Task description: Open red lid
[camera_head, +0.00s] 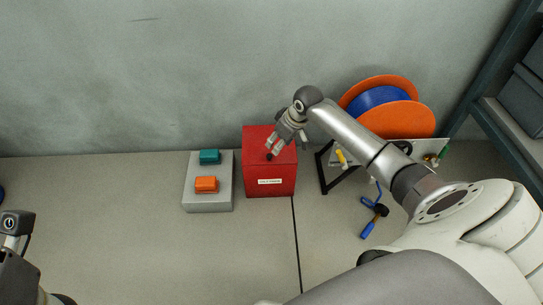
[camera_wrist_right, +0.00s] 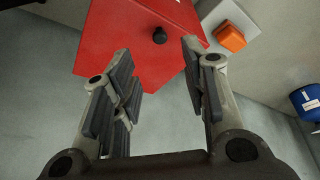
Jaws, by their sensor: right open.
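The red box (camera_head: 270,183) stands on the floor near the wall, with a white label on its front. Its red lid (camera_head: 256,140) lies shut on top. A small black knob (camera_wrist_right: 159,35) sits on the lid and shows between my fingers in the right wrist view. My right gripper (camera_head: 271,151) is over the lid, close to the knob, with its fingers apart and nothing between them. In the right wrist view the right gripper (camera_wrist_right: 160,55) is open, with the knob beyond its fingertips. Of my left arm, only a part shows at the lower left; its fingers are out of view.
A grey block (camera_head: 208,196) with a teal piece (camera_head: 209,157) and an orange piece (camera_head: 206,184) stands left of the box. The floor in front is clear.

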